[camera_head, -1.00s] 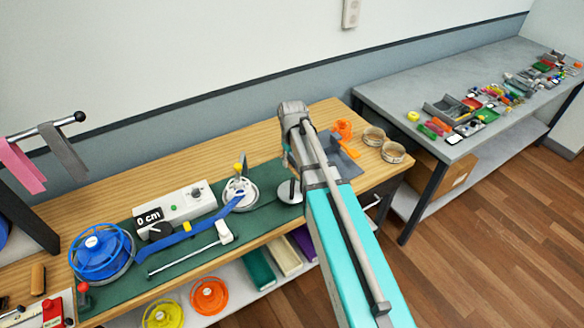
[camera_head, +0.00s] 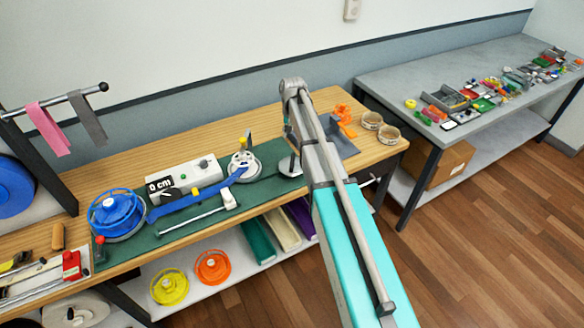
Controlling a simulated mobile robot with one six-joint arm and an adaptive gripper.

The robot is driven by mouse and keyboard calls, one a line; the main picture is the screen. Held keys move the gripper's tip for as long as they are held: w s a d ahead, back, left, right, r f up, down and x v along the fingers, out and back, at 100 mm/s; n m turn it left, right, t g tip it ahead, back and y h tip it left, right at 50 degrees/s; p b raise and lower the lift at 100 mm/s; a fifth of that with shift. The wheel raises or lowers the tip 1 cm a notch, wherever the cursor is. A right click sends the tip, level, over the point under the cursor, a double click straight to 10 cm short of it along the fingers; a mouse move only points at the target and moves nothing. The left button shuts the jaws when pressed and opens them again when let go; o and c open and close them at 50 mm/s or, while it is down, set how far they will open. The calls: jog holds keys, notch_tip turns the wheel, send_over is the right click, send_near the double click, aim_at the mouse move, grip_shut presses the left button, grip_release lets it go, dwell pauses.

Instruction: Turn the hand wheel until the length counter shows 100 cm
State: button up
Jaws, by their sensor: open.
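The length counter (camera_head: 160,185) is a black display on a white box on the green mat and reads 0 cm. A white wheel (camera_head: 243,168) with a yellow knob, apparently the hand wheel, stands at the right end of the blue strap. The strap (camera_head: 196,194) runs left from it to a blue spool (camera_head: 116,215). My gripper (camera_head: 287,130) hangs below the far end of my arm, right of the wheel and apart from it. Only a sliver of it shows beside the arm; it is open, and its fingertips are hard to make out.
A round-based stand (camera_head: 290,166) is just right of the wheel, close to my arm. A white rod (camera_head: 190,221) lies along the mat's front. Tape rolls (camera_head: 389,136) sit at the bench's right end. A grey table (camera_head: 400,92) holds small parts.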

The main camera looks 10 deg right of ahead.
aim_at(292, 160)
jog(key=shift+s, duration=0.1)
dwell(0.4)
jog(key=shift+f, duration=0.15)
jog(key=shift+f+b, duration=6.8)
jog(key=shift+b, duration=0.1)
grip_shut()
